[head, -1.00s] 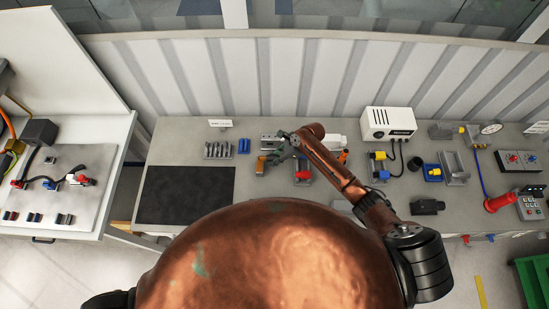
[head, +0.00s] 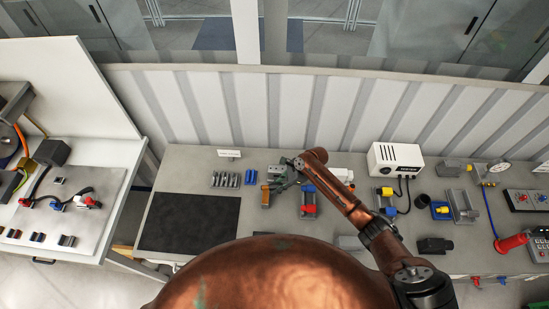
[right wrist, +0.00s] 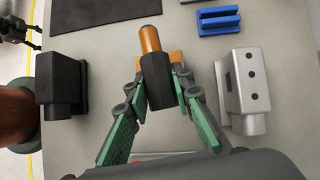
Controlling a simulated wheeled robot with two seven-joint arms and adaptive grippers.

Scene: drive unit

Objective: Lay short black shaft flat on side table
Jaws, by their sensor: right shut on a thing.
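My right gripper (right wrist: 157,98), with green-padded fingers, is shut on a black faceted piece (right wrist: 160,82) with an orange rounded rod end. It may be the short black shaft, but I cannot tell for sure. An orange block (right wrist: 176,59) shows just behind it. In the head view my right gripper (head: 283,186) is over the grey bench, with an orange piece (head: 265,197) beside it. A dark gripper-like shape at the wrist view's top left corner is probably my left gripper (right wrist: 20,30); its fingers are unclear. A white table (head: 95,239), possibly the side table, stands at the left.
The bench holds a black mat (head: 190,222), blue blocks (head: 250,177), a red and blue fixture (head: 308,203) and a white box (head: 396,160). In the wrist view a black housing (right wrist: 62,85) and a silver housing (right wrist: 246,85) flank the gripper.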

